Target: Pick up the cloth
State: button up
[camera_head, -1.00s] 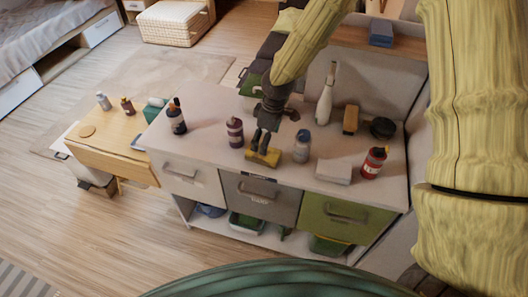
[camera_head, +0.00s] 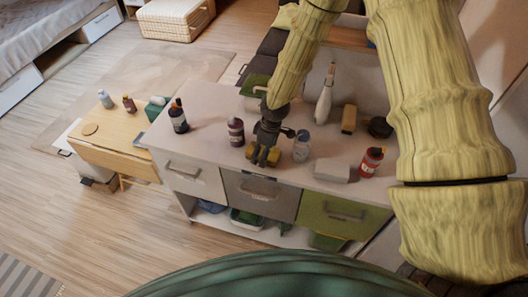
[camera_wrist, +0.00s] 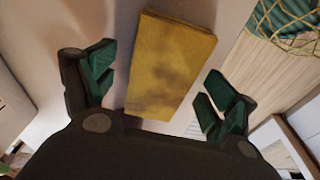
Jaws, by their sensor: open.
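A yellow, slightly stained flat block (camera_head: 250,153), which could be a folded cloth or a sponge, lies on the pale countertop near its front edge. In the wrist view the yellow block (camera_wrist: 170,68) sits between my spread green fingers, apart from both. My gripper (camera_head: 264,162) is open and empty, pointing down over it and hiding part of it in the head view. A whitish folded thing (camera_head: 332,170), perhaps also a cloth, lies further right on the counter.
A dark purple bottle (camera_head: 236,131) stands just left of my gripper and a grey-blue bottle (camera_head: 302,145) just right. A red bottle (camera_head: 371,161) is at the right. A dark bottle (camera_head: 178,117) stands at the left. Drawers line the cabinet front.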

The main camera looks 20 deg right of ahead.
jog(key=shift+f, duration=0.25)
jog(key=c, duration=1.1)
jog(key=shift+r, duration=0.1)
